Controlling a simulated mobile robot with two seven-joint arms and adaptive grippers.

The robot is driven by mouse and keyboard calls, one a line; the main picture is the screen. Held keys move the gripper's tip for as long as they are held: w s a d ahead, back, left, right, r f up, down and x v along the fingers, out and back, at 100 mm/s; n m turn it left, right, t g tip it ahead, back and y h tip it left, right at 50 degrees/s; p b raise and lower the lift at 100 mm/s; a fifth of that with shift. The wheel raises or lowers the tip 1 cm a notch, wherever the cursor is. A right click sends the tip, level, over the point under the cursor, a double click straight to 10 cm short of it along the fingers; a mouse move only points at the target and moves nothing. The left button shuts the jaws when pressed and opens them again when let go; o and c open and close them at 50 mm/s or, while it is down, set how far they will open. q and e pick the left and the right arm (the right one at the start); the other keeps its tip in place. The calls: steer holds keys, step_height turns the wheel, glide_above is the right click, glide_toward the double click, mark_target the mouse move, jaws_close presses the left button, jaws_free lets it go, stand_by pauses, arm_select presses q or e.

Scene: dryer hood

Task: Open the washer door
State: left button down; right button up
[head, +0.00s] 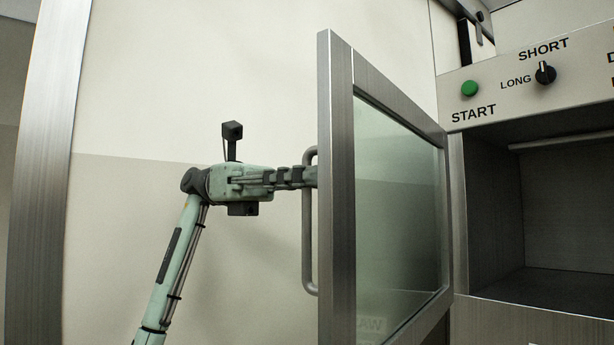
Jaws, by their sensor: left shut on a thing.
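The washer door (337,200) is a steel-framed glass panel in the head view. It stands swung out from the washer (527,320), hinged on the opening's left side, and the dark interior (560,205) shows. A curved bar handle (309,265) is on the door's outer face, to the left. My left gripper (309,177) comes in from the left and is shut on the handle near its upper part. Its fingertips are partly hidden at the handle and door edge. My right gripper is not in view.
The washer's panel carries a green START button (470,88) and a black SHORT/LONG knob (545,73) above the opening. A plain wall (200,80) stands behind my left arm. A vertical metal post (45,170) is at the far left. The space between post and door is otherwise clear.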

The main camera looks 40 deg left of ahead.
arm_select(q)
steer(key=shift+a, duration=0.5)
steer(key=c, duration=1.6)
jaws_free()
step_height(320, 180, up, 10)
